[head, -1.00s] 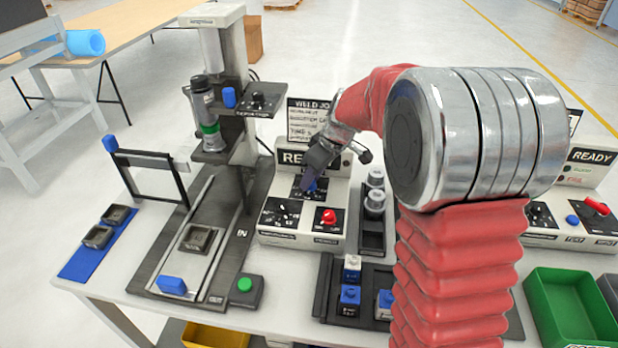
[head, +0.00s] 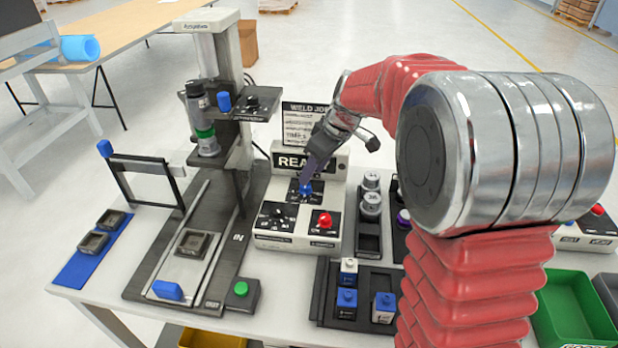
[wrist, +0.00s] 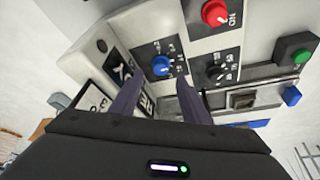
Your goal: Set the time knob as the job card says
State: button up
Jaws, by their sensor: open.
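A pale control box (head: 287,243) carries a READY display, a blue knob (head: 305,190) on an upper dark panel, a black knob (head: 279,214) at lower left and a red knob (head: 325,220) at lower right. I cannot read which label says time. The job card (head: 300,122), headed WELD JOB, stands behind the box; its lines are too small to read and my arm partly covers it. My gripper (head: 307,178) is open at the blue knob. In the wrist view the blue knob (wrist: 162,65) shows just beyond and between my fingertips (wrist: 157,92); contact cannot be told.
A press stand (head: 232,70) with a slide rail is left of the box. A green button (head: 241,289) sits in front. A green bin (head: 572,312) is far right.

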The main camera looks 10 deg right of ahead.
jog(key=v, duration=0.8)
jog(key=shift+d, duration=0.1)
